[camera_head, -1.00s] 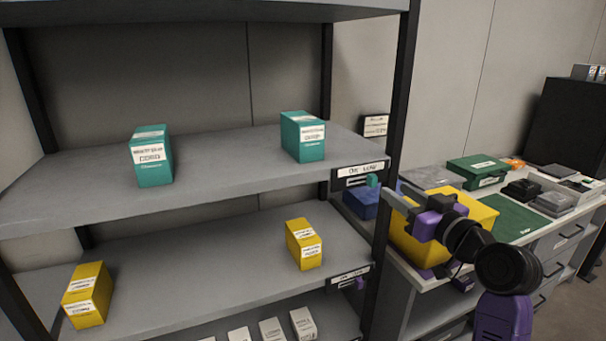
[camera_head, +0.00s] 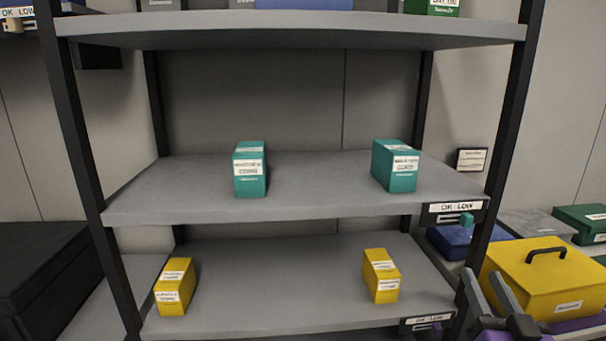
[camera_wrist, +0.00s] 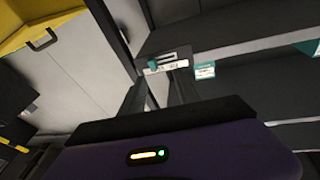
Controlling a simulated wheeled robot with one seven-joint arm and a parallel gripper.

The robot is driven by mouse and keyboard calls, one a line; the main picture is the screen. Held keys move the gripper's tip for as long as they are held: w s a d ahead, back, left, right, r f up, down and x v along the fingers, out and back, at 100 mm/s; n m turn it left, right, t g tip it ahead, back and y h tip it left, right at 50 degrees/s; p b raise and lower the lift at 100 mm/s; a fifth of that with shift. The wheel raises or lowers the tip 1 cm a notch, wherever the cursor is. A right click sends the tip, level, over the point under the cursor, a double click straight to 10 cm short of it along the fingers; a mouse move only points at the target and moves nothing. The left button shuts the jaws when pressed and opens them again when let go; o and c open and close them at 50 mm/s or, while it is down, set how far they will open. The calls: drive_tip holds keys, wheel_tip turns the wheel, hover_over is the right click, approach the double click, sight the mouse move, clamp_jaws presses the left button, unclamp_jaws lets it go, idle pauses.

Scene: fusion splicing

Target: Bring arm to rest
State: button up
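My gripper (camera_head: 481,276) is at the lower right of the head view, in front of the shelf's right post. Its two grey fingers stand apart with nothing between them. The fingers also show in the wrist view (camera_wrist: 157,92), pointing toward a labelled OK/LOW tag (camera_wrist: 165,64) with a teal slider. In the head view that tag (camera_head: 455,208) is on the right front edge of the middle shelf, above the gripper and apart from it. The rest of my arm is mostly out of the head view.
The shelf unit (camera_head: 270,208) holds two teal boxes (camera_head: 250,170) (camera_head: 397,166) and, below, two yellow boxes (camera_head: 175,287) (camera_head: 381,276). A yellow case (camera_head: 545,280) with a black handle stands at the right, close to my gripper. A black cabinet (camera_head: 40,270) is at the left.

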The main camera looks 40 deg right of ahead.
drive_tip(key=s+a+f+n+t+y, duration=0.1)
drive_tip(key=a+f+n+y, duration=0.2)
drive_tip(key=a, duration=0.6)
drive_tip(key=s+a+f+n+t+y, duration=0.1)
drive_tip(key=a+f+n+y, duration=0.15)
drive_tip(key=a+f, duration=0.55)
drive_tip(key=s+a+f+n+g+y, duration=0.1)
drive_tip(key=s+a+y, duration=0.3)
drive_tip(key=a, duration=0.4)
drive_tip(key=s+a+f+n+g+y, duration=0.1)
drive_tip(key=s+a+f+n+y, duration=0.2)
drive_tip(key=s+a, duration=0.4)
drive_tip(key=shift+a+f+y, duration=0.35)
drive_tip(key=shift+a+y, duration=0.1)
drive_tip(key=shift+y, duration=0.2)
drive_tip(key=shift+n, duration=0.25)
